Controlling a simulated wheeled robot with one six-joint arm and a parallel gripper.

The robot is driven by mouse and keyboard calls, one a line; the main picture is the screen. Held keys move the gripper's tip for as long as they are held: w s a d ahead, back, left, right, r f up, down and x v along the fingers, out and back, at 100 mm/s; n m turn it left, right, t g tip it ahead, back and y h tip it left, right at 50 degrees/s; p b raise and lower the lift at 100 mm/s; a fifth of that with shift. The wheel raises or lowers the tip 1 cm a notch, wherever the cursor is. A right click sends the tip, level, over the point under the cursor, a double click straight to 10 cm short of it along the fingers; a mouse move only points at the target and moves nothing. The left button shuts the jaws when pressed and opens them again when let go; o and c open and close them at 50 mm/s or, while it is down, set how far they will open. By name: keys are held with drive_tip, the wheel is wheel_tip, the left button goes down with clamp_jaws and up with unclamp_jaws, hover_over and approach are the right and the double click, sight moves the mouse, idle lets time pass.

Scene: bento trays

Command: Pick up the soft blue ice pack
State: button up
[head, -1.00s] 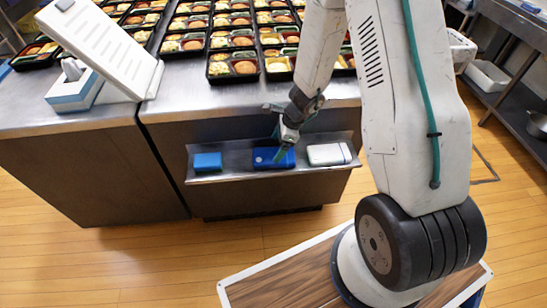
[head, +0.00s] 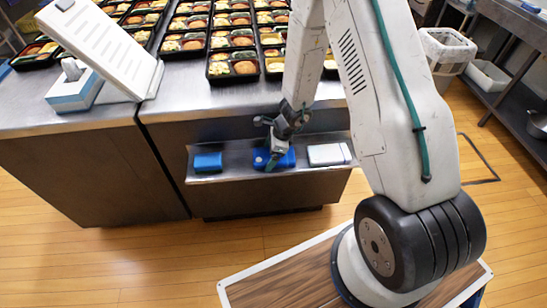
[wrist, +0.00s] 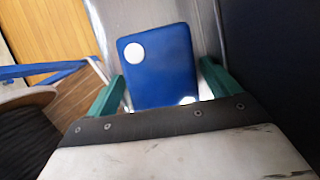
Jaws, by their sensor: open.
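The blue ice pack (head: 287,161) lies in the middle of the narrow metal shelf and is partly hidden by my gripper in the head view. In the wrist view the ice pack (wrist: 162,80) is a flat dark blue rectangle with rounded corners and a white round spot. My gripper (head: 273,161) is at the pack, over its left part in the head view. In the wrist view my gripper (wrist: 162,72) is open, one green finger on each side of the pack. I cannot tell whether the fingers touch it.
A lighter blue block (head: 208,162) lies left of the pack on the shelf (head: 238,170). A white case (head: 329,154) lies to its right. The metal counter (head: 240,101) with filled bento trays (head: 233,66) rises behind the shelf.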

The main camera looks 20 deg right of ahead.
drive_tip(key=shift+f, duration=0.2)
drive_tip(key=shift+c, duration=0.3)
drive_tip(key=c, duration=0.9)
drive_tip(key=shift+r, duration=0.15)
